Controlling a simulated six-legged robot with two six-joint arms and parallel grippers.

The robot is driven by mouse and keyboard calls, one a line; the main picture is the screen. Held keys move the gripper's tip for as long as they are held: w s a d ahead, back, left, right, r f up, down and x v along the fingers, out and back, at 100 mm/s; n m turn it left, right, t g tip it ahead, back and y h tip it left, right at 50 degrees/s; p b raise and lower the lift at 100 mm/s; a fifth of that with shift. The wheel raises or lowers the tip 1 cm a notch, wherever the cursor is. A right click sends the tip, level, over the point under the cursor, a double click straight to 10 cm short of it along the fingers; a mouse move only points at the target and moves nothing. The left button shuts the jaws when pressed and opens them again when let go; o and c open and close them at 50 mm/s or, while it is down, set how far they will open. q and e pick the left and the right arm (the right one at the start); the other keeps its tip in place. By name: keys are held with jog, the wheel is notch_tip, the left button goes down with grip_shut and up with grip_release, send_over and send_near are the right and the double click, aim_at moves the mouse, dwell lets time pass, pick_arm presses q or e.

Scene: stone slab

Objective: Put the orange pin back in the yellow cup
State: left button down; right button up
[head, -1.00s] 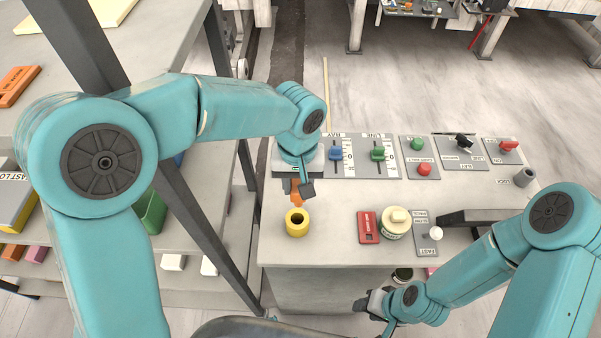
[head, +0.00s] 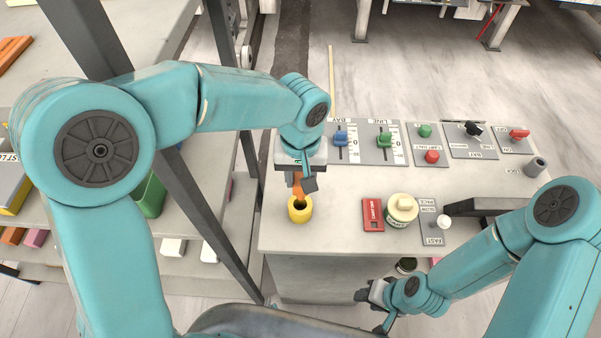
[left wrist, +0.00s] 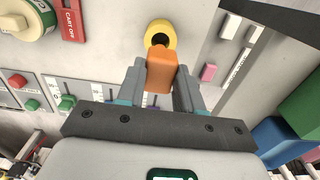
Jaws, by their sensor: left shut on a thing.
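The yellow cup (head: 300,212) stands on the grey slab near its left edge, with its dark opening facing up. My left gripper (head: 301,184) is shut on the orange pin (head: 298,193) just above the cup. In the head view the pin's lower end overlaps the cup's opening. In the left wrist view the orange pin (left wrist: 162,70) sits between the two fingers (left wrist: 161,80), and the yellow cup (left wrist: 160,34) lies just beyond its end. I cannot tell whether the tip is inside the hole. My right gripper (head: 374,300) is low in front of the slab, and its jaws are unclear.
Panels with blue and green sliders (head: 384,141) line the back. A shelf post (head: 208,225) runs close on the left. The slab before the cup is clear.

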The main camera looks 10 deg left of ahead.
aim_at(300, 199)
pick_arm(q)
jog(key=shift+w+f+b, duration=0.1)
jog(key=shift+f+b, duration=0.25)
jog(key=shift+f, duration=0.3)
jog(key=shift+s+a+f+b, duration=0.15)
jog(key=shift+s+f+b, duration=0.05)
jog(key=shift+f+b, duration=0.85)
jog(key=shift+w+f+b, duration=0.15)
jog(key=shift+f+b, duration=0.45)
jog(key=shift+f, duration=0.2)
notch_tip(300, 199, down, 2)
jog(key=shift+f+b, duration=0.15)
jog(key=shift+b, duration=0.9)
jog(key=shift+f, duration=0.15)
jog(key=c, duration=0.8)
grip_release()
jog(key=shift+c, duration=0.2)
jog(key=shift+o, duration=0.9)
